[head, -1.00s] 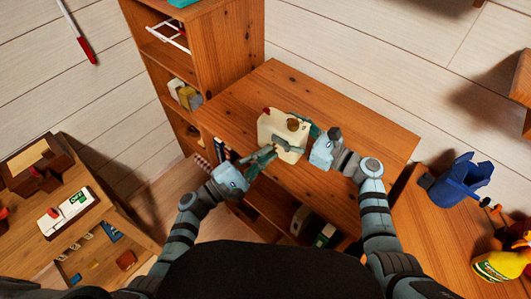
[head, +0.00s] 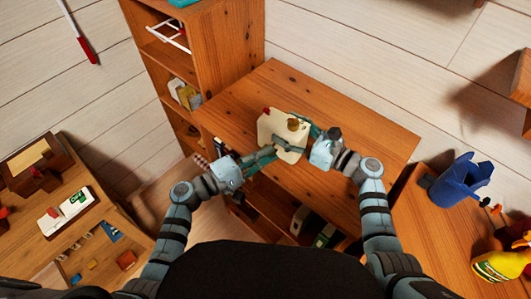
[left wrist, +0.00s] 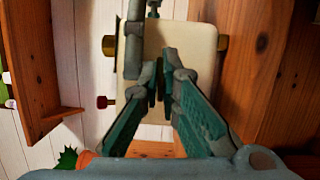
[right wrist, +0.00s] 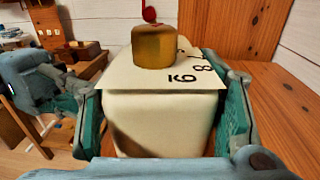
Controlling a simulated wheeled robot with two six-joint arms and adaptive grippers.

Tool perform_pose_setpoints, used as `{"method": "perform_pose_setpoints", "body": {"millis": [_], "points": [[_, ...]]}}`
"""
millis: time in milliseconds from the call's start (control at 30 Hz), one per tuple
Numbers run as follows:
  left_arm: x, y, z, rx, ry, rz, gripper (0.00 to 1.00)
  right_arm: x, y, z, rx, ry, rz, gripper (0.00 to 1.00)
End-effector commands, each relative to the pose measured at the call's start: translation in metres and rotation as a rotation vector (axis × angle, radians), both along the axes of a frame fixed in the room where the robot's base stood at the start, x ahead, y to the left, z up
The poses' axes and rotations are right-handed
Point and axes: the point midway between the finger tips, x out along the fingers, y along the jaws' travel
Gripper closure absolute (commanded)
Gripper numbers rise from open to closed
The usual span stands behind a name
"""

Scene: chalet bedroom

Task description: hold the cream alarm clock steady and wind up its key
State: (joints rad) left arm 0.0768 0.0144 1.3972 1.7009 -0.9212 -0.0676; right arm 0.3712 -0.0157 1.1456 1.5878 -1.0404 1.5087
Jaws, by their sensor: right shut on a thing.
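The cream alarm clock (head: 271,126) is at the shelf top's left edge, with a brass knob (right wrist: 160,46) and dial numerals facing up in the right wrist view. My left gripper (head: 272,154) reaches the clock's back from the lower left. In the left wrist view its fingertips (left wrist: 163,65) are close together in front of the cream back (left wrist: 190,65). The key cannot be made out between them.
The wooden shelf top (head: 355,130) is clear right of the clock. A taller shelf unit (head: 220,50) rises behind left. A low table (head: 85,240) with small items is at left.

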Motion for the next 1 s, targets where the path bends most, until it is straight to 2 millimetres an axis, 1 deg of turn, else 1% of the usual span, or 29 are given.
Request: {"method": "perform_pose_setpoints", "body": {"millis": [200,400,633,1000], "points": [[-0.0007,-0.0005,0.0002,0.138,-0.079,-0.002,1.00,0.0000,0.0001,-0.0003,0.000,0.000,0.000,0.84],[-0.0009,-0.0007,0.0001,0.226,-0.129,-0.003,1.00,0.0000,0.0001,-0.0002,0.000,0.000,0.000,0.84],[-0.0009,-0.0005,0.0001,0.272,-0.155,-0.003,1.00,0.0001,0.0001,-0.0002,0.000,0.000,0.000,0.84],[-0.0008,-0.0005,0.0000,0.279,-0.158,-0.003,1.00,0.0001,0.0002,-0.0001,-0.001,-0.001,-0.001,0.84]]}}
